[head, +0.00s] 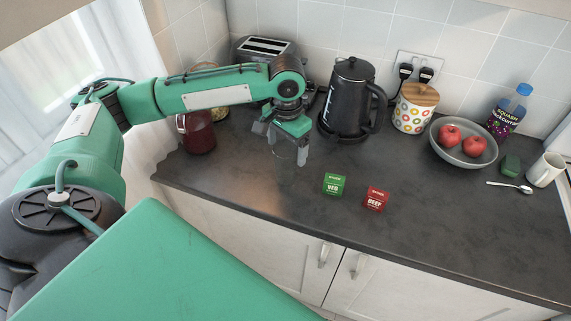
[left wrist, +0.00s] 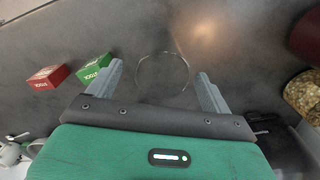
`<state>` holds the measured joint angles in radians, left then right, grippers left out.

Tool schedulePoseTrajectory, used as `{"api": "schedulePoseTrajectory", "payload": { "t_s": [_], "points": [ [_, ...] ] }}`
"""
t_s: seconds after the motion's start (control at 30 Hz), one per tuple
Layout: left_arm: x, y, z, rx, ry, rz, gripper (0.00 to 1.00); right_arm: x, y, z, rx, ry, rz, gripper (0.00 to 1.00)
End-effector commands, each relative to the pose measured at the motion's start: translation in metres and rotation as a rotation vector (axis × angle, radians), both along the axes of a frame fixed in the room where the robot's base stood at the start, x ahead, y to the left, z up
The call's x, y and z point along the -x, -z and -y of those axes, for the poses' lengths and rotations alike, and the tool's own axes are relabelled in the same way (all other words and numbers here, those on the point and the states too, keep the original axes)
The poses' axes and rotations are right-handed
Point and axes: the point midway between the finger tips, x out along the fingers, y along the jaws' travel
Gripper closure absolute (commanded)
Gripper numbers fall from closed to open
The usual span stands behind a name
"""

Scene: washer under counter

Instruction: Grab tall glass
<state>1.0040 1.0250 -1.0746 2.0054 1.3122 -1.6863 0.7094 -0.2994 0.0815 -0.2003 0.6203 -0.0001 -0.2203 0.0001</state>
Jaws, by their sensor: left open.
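The tall glass (head: 286,172) is clear and hard to make out on the dark counter. In the left wrist view its round rim (left wrist: 162,73) shows as a thin ring. My left gripper (head: 288,148) is open and points down at the glass. In the left wrist view the fingers of my left gripper (left wrist: 162,86) stand on either side of the rim, with a gap on both sides. How far down the fingers reach along the glass is unclear. My right gripper is not in view.
A green stock box (head: 334,184) and a red one (head: 376,199) stand right of the glass. A black kettle (head: 348,97) stands behind, with a dark red jar (head: 197,131) to the left. The counter's front edge is near.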

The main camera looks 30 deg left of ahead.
Motion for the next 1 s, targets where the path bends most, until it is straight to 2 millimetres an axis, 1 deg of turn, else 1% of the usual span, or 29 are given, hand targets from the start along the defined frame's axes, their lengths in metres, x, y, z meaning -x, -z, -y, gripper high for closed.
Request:
{"api": "schedulePoseTrajectory", "payload": {
  "t_s": [0.03, 0.07, 0.1, 0.2, 0.3, 0.47, 0.5, 0.57, 0.6, 0.67, 0.7, 0.83, 1.0],
  "points": [
    [0.001, 0.007, -0.003, -0.002, -0.002, -0.006, 0.17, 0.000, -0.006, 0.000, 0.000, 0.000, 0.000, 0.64],
    [0.001, 0.011, -0.004, -0.002, -0.003, -0.004, 0.17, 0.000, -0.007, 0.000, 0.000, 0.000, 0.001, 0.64],
    [0.000, 0.018, -0.003, -0.002, -0.002, -0.004, 0.17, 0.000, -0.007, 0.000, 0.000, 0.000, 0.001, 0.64],
    [0.000, 0.029, -0.003, 0.000, -0.001, -0.002, 0.17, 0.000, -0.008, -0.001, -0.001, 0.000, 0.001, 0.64],
    [0.000, 0.033, -0.003, -0.001, 0.000, -0.001, 0.17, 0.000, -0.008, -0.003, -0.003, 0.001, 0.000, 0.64],
    [0.000, 0.034, -0.003, 0.000, 0.000, 0.000, 0.17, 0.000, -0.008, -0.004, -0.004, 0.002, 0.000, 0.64],
    [0.000, 0.034, -0.003, 0.000, 0.000, 0.000, 0.19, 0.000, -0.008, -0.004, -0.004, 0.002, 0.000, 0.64],
    [0.000, 0.034, -0.003, 0.000, 0.000, 0.000, 0.31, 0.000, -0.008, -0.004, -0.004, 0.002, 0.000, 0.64],
    [0.000, 0.033, -0.003, 0.000, 0.000, 0.000, 0.38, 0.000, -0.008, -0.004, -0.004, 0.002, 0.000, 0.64],
    [0.000, 0.033, -0.003, 0.000, 0.000, 0.000, 0.50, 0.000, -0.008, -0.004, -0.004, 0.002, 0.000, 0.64],
    [0.000, 0.033, -0.003, 0.000, 0.000, 0.000, 0.58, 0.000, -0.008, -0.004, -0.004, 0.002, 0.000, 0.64],
    [0.000, 0.033, -0.003, 0.000, 0.000, 0.000, 0.84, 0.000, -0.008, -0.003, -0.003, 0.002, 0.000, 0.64],
    [0.000, 0.033, -0.003, 0.000, 0.000, 0.001, 0.85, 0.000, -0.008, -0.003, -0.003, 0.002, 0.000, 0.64]
  ]
}}
